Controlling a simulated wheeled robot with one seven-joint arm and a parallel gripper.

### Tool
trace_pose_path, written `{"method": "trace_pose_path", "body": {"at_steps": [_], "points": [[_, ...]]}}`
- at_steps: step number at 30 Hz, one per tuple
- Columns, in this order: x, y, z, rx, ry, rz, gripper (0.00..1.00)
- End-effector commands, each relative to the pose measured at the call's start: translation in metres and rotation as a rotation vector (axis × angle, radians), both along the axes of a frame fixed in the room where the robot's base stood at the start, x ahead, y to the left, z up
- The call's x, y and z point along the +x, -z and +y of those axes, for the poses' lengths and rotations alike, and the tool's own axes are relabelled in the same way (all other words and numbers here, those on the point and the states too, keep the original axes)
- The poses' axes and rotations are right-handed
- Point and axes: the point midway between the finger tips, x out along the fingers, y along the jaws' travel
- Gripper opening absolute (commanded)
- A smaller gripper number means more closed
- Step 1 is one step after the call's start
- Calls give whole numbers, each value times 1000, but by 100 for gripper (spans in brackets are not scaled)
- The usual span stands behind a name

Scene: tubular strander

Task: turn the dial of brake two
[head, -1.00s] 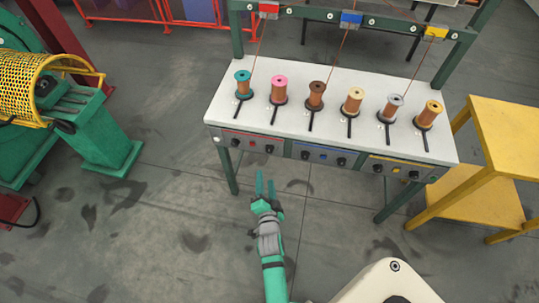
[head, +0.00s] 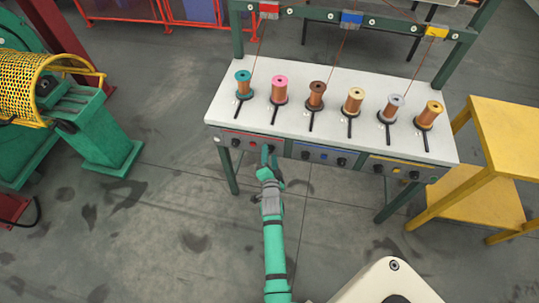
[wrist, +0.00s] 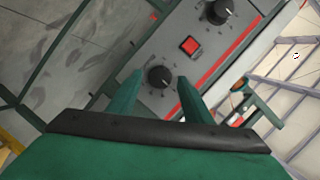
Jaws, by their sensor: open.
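My gripper (head: 268,151) is open at the front panel of the white bench, at the right-hand dial of the red-striped section. In the wrist view, this black dial (wrist: 160,77) with a pale pointer line and tick marks sits between my two fingertips. I cannot tell whether the fingers touch it. The section's other black dial (wrist: 218,12) is beyond a square red button (wrist: 190,46); it also shows in the head view (head: 236,143). No label naming brake two is readable.
The blue-striped section (head: 320,156) and yellow-striped section (head: 398,170) lie to the right with more dials. Several spools, one teal (head: 243,83), stand on the white bench top (head: 300,92). A yellow table (head: 505,130) is at right, green machinery (head: 105,135) at left.

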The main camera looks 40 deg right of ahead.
Motion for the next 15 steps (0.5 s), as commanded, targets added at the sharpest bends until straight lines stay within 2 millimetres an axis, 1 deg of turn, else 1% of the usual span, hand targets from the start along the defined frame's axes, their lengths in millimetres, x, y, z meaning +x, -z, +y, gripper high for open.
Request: {"method": "trace_pose_path", "body": {"at_steps": [4,12,14,15], "points": [[5,1,-3,1,0,-2,46],[6,1,-4,1,-1,0,46],[6,1,-3,1,-1,0,31],[6,1,-3,1,-1,-1,22]]}}
